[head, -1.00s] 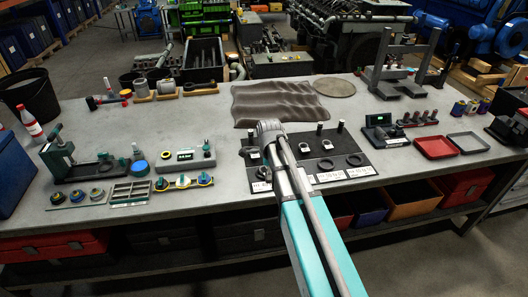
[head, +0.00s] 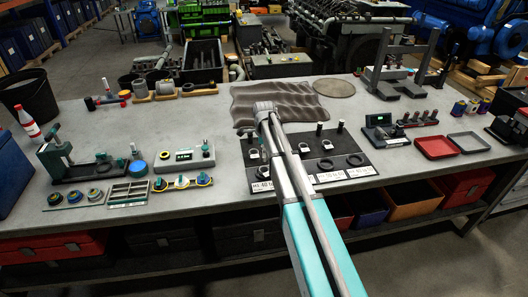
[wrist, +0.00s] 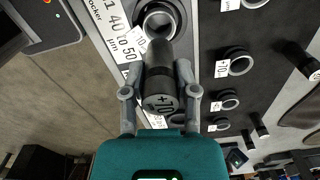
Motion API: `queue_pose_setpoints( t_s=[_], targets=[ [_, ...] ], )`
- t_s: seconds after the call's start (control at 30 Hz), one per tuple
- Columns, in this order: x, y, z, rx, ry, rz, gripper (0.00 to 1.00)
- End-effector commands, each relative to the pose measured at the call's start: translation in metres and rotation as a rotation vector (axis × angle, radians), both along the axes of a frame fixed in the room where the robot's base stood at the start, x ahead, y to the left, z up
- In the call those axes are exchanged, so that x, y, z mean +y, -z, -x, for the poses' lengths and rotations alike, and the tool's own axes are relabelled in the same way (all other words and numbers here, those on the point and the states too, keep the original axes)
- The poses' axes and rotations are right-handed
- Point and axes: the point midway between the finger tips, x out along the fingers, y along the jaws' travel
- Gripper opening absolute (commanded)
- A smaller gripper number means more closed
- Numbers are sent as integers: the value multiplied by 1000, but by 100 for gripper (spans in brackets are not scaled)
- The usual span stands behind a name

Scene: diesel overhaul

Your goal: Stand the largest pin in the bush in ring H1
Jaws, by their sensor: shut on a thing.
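My gripper (wrist: 160,88) is shut on a dark cylindrical pin marked "+10" (wrist: 161,104) in the wrist view. The marked end faces the camera, and the far end points towards a ring with a bright bush (wrist: 160,20). The pin overlaps the ring's near edge in this view; I cannot tell whether it touches. A white label strip reading "40 to 50" (wrist: 128,38) lies beside that ring.
Several other rings, such as one with a tag (wrist: 236,62), and dark pins (wrist: 300,62) share the board. A wavy brown mat (head: 280,100) lies behind it.

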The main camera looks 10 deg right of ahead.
Motion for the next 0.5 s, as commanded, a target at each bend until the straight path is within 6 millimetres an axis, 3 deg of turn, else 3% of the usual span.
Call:
queue_pose_setpoints(
  t_s=[0.5],
  targets=[
    [1, 13, 0, 0, -1, 0, 0]
  ],
)
